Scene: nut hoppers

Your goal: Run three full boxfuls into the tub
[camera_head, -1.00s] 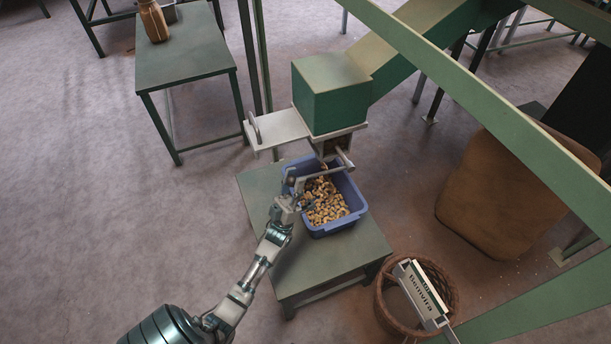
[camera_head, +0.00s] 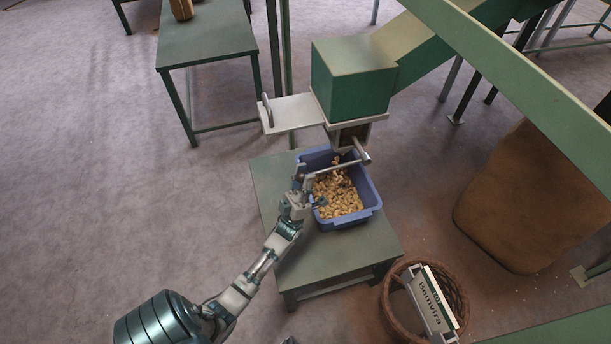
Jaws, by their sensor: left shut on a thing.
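The blue tub (camera_head: 367,208) stands on a low green table (camera_head: 335,256) and holds a heap of pale nuts (camera_head: 340,196). Above it is the green metering box (camera_head: 352,78) with a white slide plate (camera_head: 292,113) sticking out to the left. A dark outlet (camera_head: 350,136) opens under the box, over the tub. A thin metal lever (camera_head: 338,167) runs from the outlet towards the left. My left gripper (camera_head: 305,190) is at the lever's left end, shut on it, beside the tub's left rim. My right gripper is not in view.
A green chute (camera_head: 430,48) leads down to the box. A wicker basket (camera_head: 392,312) with a white sign (camera_head: 433,298) stands at the lower right, near a large brown sack (camera_head: 530,200). A green side table (camera_head: 205,35) carries a brown jar (camera_head: 181,9).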

